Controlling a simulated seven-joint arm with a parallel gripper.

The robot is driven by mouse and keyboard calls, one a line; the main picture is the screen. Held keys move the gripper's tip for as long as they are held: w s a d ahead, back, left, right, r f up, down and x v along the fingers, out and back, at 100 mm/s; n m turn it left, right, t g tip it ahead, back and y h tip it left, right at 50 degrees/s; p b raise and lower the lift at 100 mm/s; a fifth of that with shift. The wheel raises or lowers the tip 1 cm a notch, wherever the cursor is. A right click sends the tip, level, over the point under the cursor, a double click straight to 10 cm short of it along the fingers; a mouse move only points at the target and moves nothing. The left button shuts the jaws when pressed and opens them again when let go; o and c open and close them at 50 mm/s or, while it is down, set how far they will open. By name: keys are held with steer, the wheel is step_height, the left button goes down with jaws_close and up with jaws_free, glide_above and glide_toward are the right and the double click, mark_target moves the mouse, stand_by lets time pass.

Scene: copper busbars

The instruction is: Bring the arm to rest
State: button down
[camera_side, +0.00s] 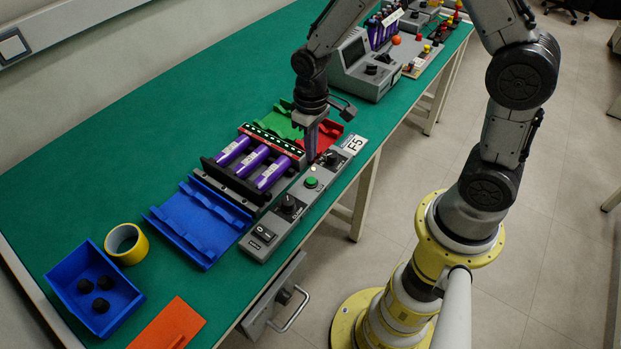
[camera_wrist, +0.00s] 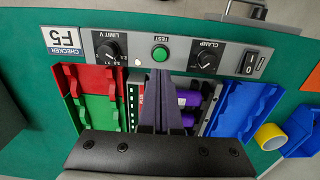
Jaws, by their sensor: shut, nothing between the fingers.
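My gripper (camera_side: 311,156) points down above the near right end of the black fixture, close to the red tray (camera_side: 328,135). In the wrist view, the fingers (camera_wrist: 160,73) are together with nothing between them, and they hide part of the fixture. Whether the tips touch anything below cannot be told. The purple cells (camera_wrist: 188,100) also show in the wrist view, partly behind the fingers.
The grey checker panel (camera_side: 290,207) with knobs and a green button lies along the fixture. A green tray (camera_side: 283,119), a blue tray (camera_side: 198,222), yellow tape (camera_side: 143,250), a blue bin (camera_side: 65,277) and an orange sheet (camera_side: 172,325) lie around. The far left bench is clear.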

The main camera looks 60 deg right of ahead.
step_height(320, 180, up, 16)
steer(key=s+t, duration=0.2)
steer(key=t, duration=0.2)
steer(key=s+r, duration=0.2)
steer(key=s, duration=0.6)
steer(key=s+d+r+t, duration=0.1)
steer(key=s+r, duration=0.1)
steer(key=s, duration=0.6)
steer(key=shift+r+t, duration=0.2)
steer(key=shift+t, duration=0.1)
stand_by(3.3)
